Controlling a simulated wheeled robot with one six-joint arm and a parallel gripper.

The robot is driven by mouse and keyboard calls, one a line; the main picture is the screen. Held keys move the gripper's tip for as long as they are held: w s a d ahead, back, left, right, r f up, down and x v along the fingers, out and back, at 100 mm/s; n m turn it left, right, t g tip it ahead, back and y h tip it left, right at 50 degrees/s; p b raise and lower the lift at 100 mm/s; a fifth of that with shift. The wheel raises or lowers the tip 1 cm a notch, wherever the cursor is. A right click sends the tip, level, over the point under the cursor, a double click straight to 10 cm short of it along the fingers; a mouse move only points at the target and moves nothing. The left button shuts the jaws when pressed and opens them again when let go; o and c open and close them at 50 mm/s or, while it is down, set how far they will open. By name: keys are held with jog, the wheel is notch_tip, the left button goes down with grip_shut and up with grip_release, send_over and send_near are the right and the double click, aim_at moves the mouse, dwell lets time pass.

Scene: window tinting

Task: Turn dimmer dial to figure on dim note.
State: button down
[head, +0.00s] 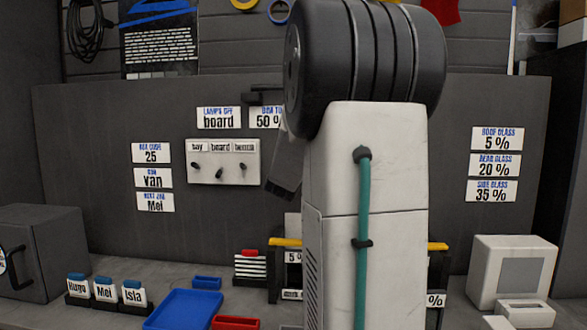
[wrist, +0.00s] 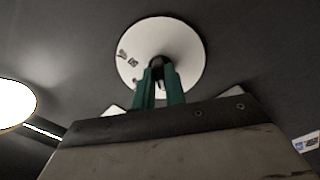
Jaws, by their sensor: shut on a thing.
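The dim note (head: 268,117) is on the back wall in the head view and reads "DIM TO 50 %", its right edge cut off by my arm. In the wrist view the dimmer dial shows as a round white plate (wrist: 185,40) with a small dark knob (wrist: 157,62) at its middle. Small dark marks on the left of the plate are too blurred to read. My gripper (wrist: 158,78) has its two green fingers shut on the knob. The dial and the fingertips are hidden behind my arm in the head view.
A switch panel (head: 223,161) with three toggles labelled bay, board and bench is left of my arm. Above it is a "LAMPS OFF board" note (head: 219,118). Glass notes (head: 494,165) hang at right. A blue tray (head: 184,310) and name-tagged holders (head: 105,292) stand on the bench.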

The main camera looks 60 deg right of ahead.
jog(key=shift+m, duration=0.3)
jog(key=m, duration=2.3)
jog(key=shift+w+a, duration=0.15)
jog(key=shift+w, duration=0.15)
jog(key=c, duration=1.4)
grip_release()
jog(key=shift+c, duration=0.2)
